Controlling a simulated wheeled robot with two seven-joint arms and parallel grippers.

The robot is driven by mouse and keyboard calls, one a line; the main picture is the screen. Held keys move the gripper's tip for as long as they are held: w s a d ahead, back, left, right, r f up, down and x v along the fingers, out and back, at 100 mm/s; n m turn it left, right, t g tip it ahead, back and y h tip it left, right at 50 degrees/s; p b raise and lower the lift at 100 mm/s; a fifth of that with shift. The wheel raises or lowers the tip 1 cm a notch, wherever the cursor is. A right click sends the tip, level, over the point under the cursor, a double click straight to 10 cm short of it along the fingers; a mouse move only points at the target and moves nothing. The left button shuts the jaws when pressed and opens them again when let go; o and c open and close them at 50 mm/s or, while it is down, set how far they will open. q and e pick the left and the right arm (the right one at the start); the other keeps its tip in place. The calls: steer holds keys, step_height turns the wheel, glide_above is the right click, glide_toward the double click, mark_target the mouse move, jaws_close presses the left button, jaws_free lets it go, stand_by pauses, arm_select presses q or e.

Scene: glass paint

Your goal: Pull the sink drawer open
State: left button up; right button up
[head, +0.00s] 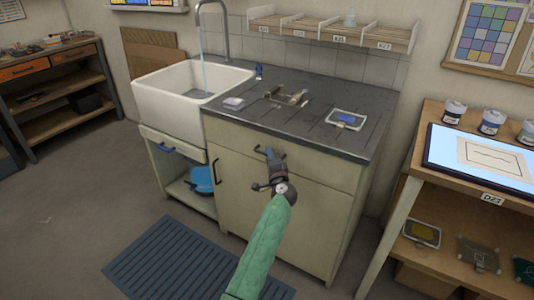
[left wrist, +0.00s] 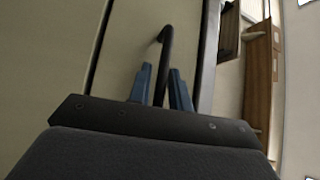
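The pale drawer front (head: 310,167) is at the top of the cabinet beside the sink, under the dark counter, and looks closed. My left gripper (head: 270,153) is at its dark bar handle, at the end of my green arm. In the left wrist view the blue fingers (left wrist: 160,85) stand on both sides of the dark handle (left wrist: 165,45), with small gaps showing beside it. The fingers look open around the bar rather than clamped. In the head view the gripper hides most of the handle. My right gripper is not in view.
The white sink (head: 165,103) has running water. Below it are a blue-handled panel (head: 160,143) and an open shelf with a blue item (head: 201,180). A blue mat (head: 170,262) lies on the floor. A wooden desk with a lit panel (head: 495,160) stands at the right.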

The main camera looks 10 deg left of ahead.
arm_select(q)
steer(key=shift+c, duration=0.2)
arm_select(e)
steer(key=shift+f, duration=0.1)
arm_select(q)
jaws_close()
steer(key=shift+s+a, duration=0.1)
steer(key=s+a, duration=0.5)
steer(key=s, duration=0.7)
steer(key=s+a, duration=0.5)
steer(key=s, duration=0.7)
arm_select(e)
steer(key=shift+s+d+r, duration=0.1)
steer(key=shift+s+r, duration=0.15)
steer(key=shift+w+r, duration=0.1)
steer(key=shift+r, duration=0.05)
